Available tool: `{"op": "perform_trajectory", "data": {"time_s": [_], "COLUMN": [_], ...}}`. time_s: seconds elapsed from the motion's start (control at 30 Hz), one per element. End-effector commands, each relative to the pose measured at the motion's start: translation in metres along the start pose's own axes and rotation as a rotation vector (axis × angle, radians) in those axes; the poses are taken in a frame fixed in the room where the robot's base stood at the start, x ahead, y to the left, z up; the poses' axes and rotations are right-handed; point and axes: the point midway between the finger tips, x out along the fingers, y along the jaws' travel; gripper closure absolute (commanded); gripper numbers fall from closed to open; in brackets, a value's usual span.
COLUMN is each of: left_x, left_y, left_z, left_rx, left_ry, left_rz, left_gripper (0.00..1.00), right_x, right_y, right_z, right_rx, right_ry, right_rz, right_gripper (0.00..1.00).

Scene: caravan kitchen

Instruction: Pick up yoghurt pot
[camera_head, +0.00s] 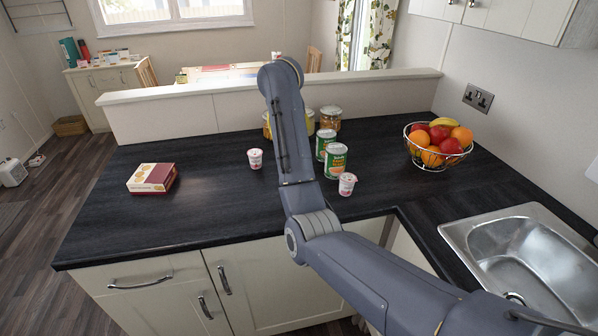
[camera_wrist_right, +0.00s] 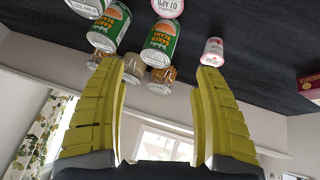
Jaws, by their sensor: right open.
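Two small white and pink yoghurt pots stand upright on the dark worktop. One yoghurt pot (camera_head: 255,158) is left of my right arm in the head view; the other yoghurt pot (camera_head: 347,183) is right of it, in front of the green cans. In the wrist view, which is upside down, the first pot (camera_wrist_right: 213,52) shows by the tip of the right-hand finger, and the second (camera_wrist_right: 167,7) is cut by the top edge. My right gripper (camera_wrist_right: 153,70) is open, with nothing between its yellow-green fingers. My left gripper is not in view.
Two green cans (camera_head: 336,161) and some jars (camera_head: 330,118) stand behind the right pot. A biscuit box (camera_head: 152,178) lies at the left. A wire fruit bowl (camera_head: 438,146) and a sink (camera_head: 527,245) are on the right. A raised ledge (camera_head: 190,96) runs behind the worktop.

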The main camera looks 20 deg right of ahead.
Motion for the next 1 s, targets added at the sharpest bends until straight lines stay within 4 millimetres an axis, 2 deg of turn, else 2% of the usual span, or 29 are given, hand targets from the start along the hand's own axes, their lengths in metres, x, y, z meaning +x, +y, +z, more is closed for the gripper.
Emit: {"op": "perform_trajectory", "data": {"time_s": [0.1,0.2,0.37,0.47,1.0], "left_x": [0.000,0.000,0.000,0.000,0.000], "left_y": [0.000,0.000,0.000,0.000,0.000], "left_z": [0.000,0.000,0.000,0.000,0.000], "left_rx": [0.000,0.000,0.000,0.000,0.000], "left_ry": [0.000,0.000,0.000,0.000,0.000], "left_rz": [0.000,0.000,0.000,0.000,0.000], "left_gripper": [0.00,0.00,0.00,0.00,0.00], "right_x": [0.006,0.009,0.014,0.024,0.111], "right_y": [0.005,0.009,0.011,0.011,-0.003], "right_z": [0.019,0.030,0.040,0.043,0.059], "right_rx": [0.108,0.167,0.211,0.218,0.217], "right_ry": [-0.091,-0.142,-0.182,-0.190,-0.190], "right_rz": [-0.076,-0.114,-0.141,-0.143,-0.141], "right_gripper": [0.32,0.32,0.32,0.32,0.32]}}
